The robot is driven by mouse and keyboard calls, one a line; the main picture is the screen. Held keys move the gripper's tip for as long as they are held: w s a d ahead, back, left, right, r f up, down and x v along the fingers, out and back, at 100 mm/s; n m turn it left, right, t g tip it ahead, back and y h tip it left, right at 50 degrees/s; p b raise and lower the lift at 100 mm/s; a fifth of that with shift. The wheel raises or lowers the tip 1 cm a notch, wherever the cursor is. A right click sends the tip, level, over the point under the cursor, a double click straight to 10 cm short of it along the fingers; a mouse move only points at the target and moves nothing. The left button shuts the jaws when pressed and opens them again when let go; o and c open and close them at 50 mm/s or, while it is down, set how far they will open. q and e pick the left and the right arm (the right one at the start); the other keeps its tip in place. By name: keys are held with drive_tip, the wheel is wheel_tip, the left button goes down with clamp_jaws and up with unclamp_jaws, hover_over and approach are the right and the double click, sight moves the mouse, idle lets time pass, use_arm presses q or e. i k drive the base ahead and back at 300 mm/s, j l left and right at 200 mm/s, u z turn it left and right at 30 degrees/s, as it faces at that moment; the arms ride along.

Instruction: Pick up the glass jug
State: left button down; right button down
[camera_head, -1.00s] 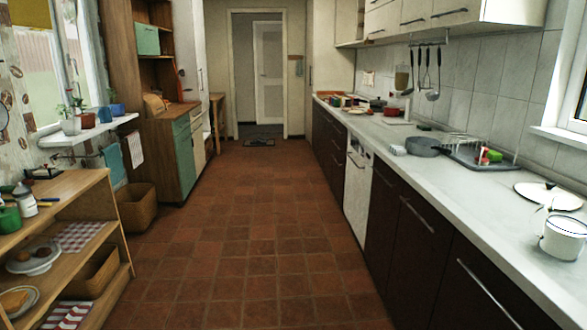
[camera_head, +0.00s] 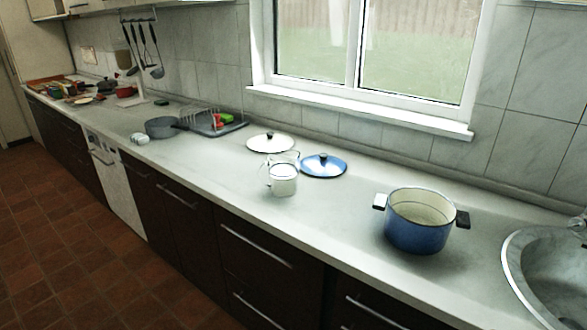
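A clear, glassy shape that looks like the glass jug (camera_head: 284,157) stands on the light worktop near the middle of the head view. Neither of my grippers shows in the view.
A blue pot (camera_head: 416,230) with dark handles stands open on the worktop (camera_head: 335,211) at the right, beside a metal sink (camera_head: 540,275). A grey pan (camera_head: 161,128) and a dish rack (camera_head: 215,124) stand to the left. The window sill (camera_head: 365,110) is behind.

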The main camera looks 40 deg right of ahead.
sight(284, 164)
drive_tip(key=z, duration=1.15)
